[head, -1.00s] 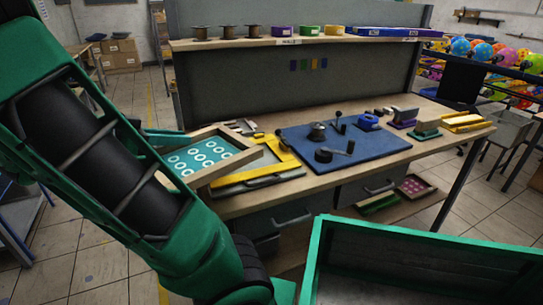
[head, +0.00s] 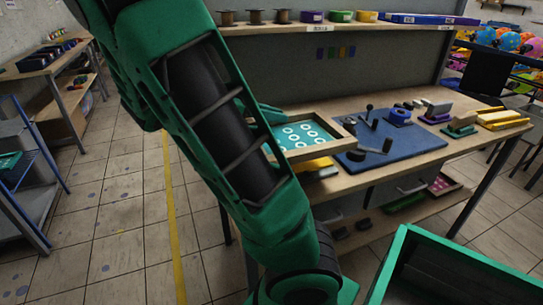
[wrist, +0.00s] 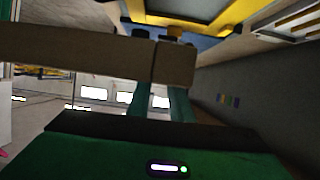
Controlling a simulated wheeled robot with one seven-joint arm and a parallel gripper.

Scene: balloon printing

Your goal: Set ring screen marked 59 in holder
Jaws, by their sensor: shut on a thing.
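A wooden-framed screen (head: 334,148), teal with white rings, is in my gripper (head: 268,115), which is shut on its left side in the head view. In the wrist view, the screen's wooden bar (wrist: 80,55) crosses in front of my gripper's green fingers (wrist: 158,100). No number can be read on the screen. A yellow-edged frame (head: 318,166), which looks like the holder, lies on the bench, mostly hidden behind and below the screen. It also shows at the top of the wrist view (wrist: 165,18). The screen appears tilted and above it; I cannot tell if they touch.
The workbench (head: 440,148) carries a blue mat (head: 400,152) with dark clamps, and several blocks at its right. A shelf with spools and tape rolls (head: 310,16) runs above. A green-walled bin (head: 460,268) stands front right.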

